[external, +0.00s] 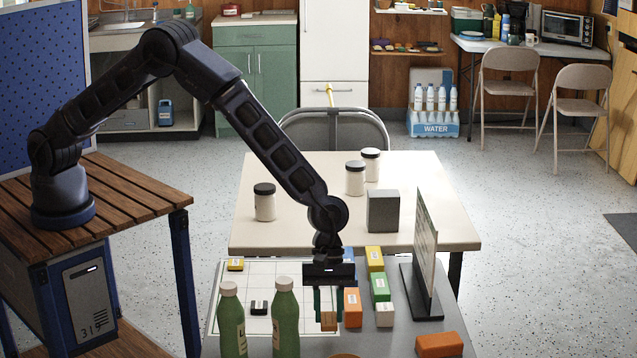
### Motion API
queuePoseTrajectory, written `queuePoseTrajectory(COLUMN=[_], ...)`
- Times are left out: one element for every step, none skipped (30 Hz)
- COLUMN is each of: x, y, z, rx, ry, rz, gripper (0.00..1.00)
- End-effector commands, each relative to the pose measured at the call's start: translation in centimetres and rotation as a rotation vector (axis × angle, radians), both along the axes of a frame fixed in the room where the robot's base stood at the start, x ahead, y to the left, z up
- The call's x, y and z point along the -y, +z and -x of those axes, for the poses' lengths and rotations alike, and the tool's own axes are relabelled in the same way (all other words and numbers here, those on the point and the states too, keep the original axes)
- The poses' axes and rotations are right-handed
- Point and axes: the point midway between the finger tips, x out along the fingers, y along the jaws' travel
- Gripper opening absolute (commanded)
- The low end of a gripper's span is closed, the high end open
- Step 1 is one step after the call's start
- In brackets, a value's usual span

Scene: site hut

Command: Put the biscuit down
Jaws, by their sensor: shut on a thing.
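My gripper (328,306) points down over the near table, its fingers shut on a small tan-brown piece, which I take to be the biscuit (328,321). The biscuit shows at the fingertips, low over the right part of a white gridded sheet (290,273). The fingers hide part of it, and I cannot tell whether it touches the surface below. An orange block (352,307) stands just right of the fingers.
A green block (380,288), a yellow block (375,258) and a beige cube (384,316) stand to the right, before an upright panel (424,250). Two green bottles (285,322) stand front left. A small black object (258,308) and yellow block (235,264) lie on the sheet's left side.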

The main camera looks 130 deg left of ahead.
Motion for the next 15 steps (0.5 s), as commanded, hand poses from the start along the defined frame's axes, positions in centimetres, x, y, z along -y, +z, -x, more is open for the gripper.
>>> queuePoseTrajectory(x=[0.0,0.0,0.0,0.0,0.0,0.0,0.0,0.0,0.0,0.0,0.0,0.0,0.0,0.0,0.0], y=[-0.3,-0.5,-0.8,-1.1,-1.5,-2.1,-2.5,-3.0,-3.5,-3.8,-4.0,-4.2,-4.3,-4.3,-4.2], z=[0.0,0.0,0.0,0.0,0.1,0.1,0.1,0.1,0.1,0.0,0.0,0.0,0.0,0.0,0.0], rx=[-0.001,-0.001,-0.002,-0.002,-0.002,-0.002,-0.002,-0.002,-0.002,-0.002,-0.001,-0.001,-0.001,0.001,0.001], ry=[0.000,0.001,0.000,0.000,0.000,0.000,0.000,0.000,0.000,0.001,0.000,0.000,0.000,0.000,0.000], rz=[0.001,0.001,0.002,0.002,0.002,0.001,0.001,0.001,0.001,0.000,0.001,0.001,0.001,0.001,0.001], gripper=[0.10,0.10,0.10,0.10,0.10,0.10,0.10,0.10,0.10,0.10,0.10,0.10,0.10,0.10,0.10])
